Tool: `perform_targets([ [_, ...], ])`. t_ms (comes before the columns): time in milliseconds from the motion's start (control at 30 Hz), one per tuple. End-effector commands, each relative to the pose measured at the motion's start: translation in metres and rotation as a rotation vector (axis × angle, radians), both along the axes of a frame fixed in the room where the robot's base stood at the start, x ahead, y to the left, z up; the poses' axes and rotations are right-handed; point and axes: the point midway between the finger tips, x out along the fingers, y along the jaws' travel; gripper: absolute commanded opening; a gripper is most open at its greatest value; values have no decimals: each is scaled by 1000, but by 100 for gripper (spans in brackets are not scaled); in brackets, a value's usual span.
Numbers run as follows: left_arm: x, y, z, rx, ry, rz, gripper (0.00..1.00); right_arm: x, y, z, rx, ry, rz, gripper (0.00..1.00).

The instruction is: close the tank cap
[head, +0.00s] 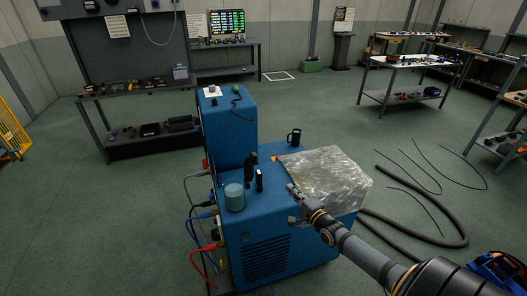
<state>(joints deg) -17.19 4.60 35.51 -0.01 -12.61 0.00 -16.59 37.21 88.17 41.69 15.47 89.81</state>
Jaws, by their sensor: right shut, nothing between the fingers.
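The blue welder (228,130) stands in the middle, with a tall rear part and a lower front part. Small black upright pieces (259,181) stand on the lower top beside a teal cylinder (235,196). I cannot tell for sure which of these is the tank cap. My right gripper (291,190) is shut and empty, reaching in from the lower right. It is right of the black pieces, at the near left edge of the grey crumpled cover (325,178). My left gripper is not in view.
A black mug (294,137) stands behind the cover. Cables (198,215) hang at the welder's left side. A thick dark hose (445,215) lies on the floor at right. A workbench (140,90) stands behind at left; the floor between is open.

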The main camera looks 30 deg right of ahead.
Motion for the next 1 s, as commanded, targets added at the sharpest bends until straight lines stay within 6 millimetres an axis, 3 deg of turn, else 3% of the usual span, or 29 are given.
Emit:
perform_targets([
  [33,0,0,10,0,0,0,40,5,5,32,65,-46,17,0],
  [100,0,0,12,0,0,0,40,9,10,54,137,-88,34,0],
  [167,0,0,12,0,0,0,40,11,13,63,170,-106,42,0],
  [367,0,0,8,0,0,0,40,16,13,63,182,-114,44,0],
  [533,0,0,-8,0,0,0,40,42,13,61,181,-116,43,0],
  [767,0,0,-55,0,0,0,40,91,13,58,178,-117,42,0],
  [1000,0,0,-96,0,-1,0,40,113,13,61,177,-114,43,0],
])
